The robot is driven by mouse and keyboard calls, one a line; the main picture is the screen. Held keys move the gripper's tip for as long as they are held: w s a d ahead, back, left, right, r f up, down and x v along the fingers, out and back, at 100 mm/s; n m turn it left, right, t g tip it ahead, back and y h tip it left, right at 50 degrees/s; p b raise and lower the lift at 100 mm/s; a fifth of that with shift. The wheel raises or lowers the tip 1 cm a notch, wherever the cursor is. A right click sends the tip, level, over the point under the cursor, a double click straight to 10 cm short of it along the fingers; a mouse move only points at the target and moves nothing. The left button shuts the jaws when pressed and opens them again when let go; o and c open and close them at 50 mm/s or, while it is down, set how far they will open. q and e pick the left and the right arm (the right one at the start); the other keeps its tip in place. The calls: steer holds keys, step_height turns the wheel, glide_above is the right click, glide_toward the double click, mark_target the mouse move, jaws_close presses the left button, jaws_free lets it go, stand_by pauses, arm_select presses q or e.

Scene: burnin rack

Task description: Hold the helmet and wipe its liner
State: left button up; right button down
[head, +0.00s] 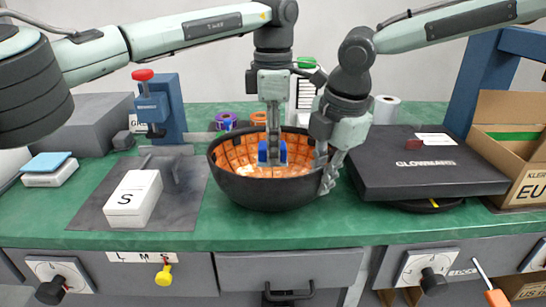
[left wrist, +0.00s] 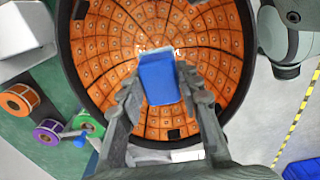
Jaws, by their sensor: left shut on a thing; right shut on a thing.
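The black helmet (head: 262,193) rests upside down on the green bench, opening upward. Its orange, grid-patterned liner (head: 236,153) faces up and also fills much of the left wrist view (left wrist: 105,60). My left gripper (head: 272,152) points down inside the helmet, shut on a blue wiping block (left wrist: 158,82). The block is at the liner; I cannot tell whether it touches. My right gripper (head: 326,172) is shut on the helmet's right rim. Its fingers partly hide that rim.
A black case (head: 425,170) lies close right of the helmet, with an open carton (head: 515,150) beyond. A white box marked S (head: 132,195) stands left on a grey mat. Tape rolls (head: 225,121) and a blue clamp (head: 160,108) stand behind.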

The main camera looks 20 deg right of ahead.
arm_select(q)
steer(key=shift+r, duration=3.2)
arm_select(e)
steer(key=c, duration=1.5)
jaws_free()
steer(key=shift+c, duration=0.2)
